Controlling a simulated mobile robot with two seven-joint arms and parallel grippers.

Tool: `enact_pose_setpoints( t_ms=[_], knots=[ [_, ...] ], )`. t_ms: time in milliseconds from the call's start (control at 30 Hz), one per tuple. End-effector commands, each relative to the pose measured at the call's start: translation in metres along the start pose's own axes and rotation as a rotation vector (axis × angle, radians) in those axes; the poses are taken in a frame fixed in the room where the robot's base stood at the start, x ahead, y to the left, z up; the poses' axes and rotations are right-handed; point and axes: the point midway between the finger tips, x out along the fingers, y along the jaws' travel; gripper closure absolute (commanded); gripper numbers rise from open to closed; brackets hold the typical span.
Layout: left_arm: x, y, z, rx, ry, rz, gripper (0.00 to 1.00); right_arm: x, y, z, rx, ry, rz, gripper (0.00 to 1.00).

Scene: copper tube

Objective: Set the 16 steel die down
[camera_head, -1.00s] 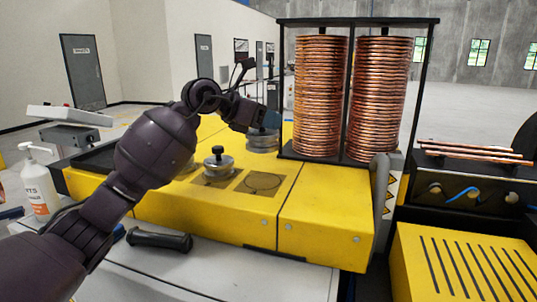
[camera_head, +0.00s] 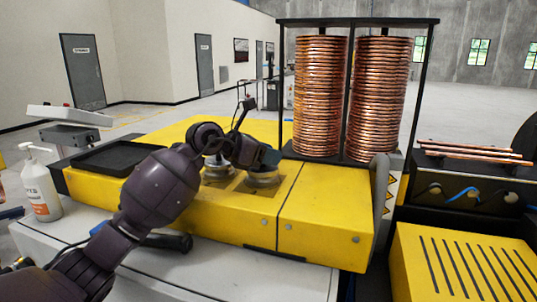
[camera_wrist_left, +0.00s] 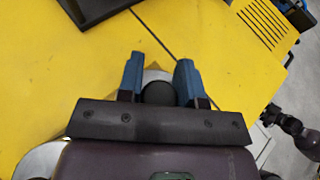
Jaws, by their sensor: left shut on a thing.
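My left gripper (camera_head: 262,160) is shut on the black knob of a steel die (camera_head: 263,181), a silver disc. The die is over the right-hand dark square patch of the yellow bench top; I cannot tell whether it rests on it or hangs just above. In the left wrist view the blue fingers (camera_wrist_left: 158,85) stand either side of the knob, and a sliver of the disc (camera_wrist_left: 154,74) shows behind it. A second steel die (camera_head: 217,171) stands on the left-hand patch, partly hidden by my arm. My right gripper does not show.
Tall copper tube coils (camera_head: 320,95) stand in a black rack behind right. A black tray (camera_head: 105,158) lies on the yellow bench (camera_head: 325,215) at left. A white bottle (camera_head: 40,190) stands at front left. The bench top right of the held die is clear.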

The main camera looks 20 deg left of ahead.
Motion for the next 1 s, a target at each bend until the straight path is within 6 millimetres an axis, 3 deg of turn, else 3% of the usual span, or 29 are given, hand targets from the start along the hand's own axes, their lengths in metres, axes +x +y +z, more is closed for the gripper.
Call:
enact_pose_setpoints(
  t_ms=[233, 267, 433, 767, 1000],
  knots=[
    [0.000, 0.000, 0.001, 0.003, -0.005, 0.001, 1.00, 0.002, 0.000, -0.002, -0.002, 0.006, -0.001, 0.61],
    [0.001, 0.000, -0.002, 0.001, 0.000, 0.000, 0.65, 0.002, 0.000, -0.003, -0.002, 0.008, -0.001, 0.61],
    [0.001, 0.000, -0.001, 0.001, 0.000, 0.000, 0.41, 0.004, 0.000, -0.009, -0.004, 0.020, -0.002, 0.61],
    [-0.001, 0.000, 0.002, 0.001, -0.001, 0.000, 0.41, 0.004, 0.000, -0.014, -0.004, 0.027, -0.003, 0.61],
    [-0.033, 0.001, -0.001, 0.003, 0.002, 0.003, 0.41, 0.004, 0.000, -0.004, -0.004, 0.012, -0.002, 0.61]
  ],
)
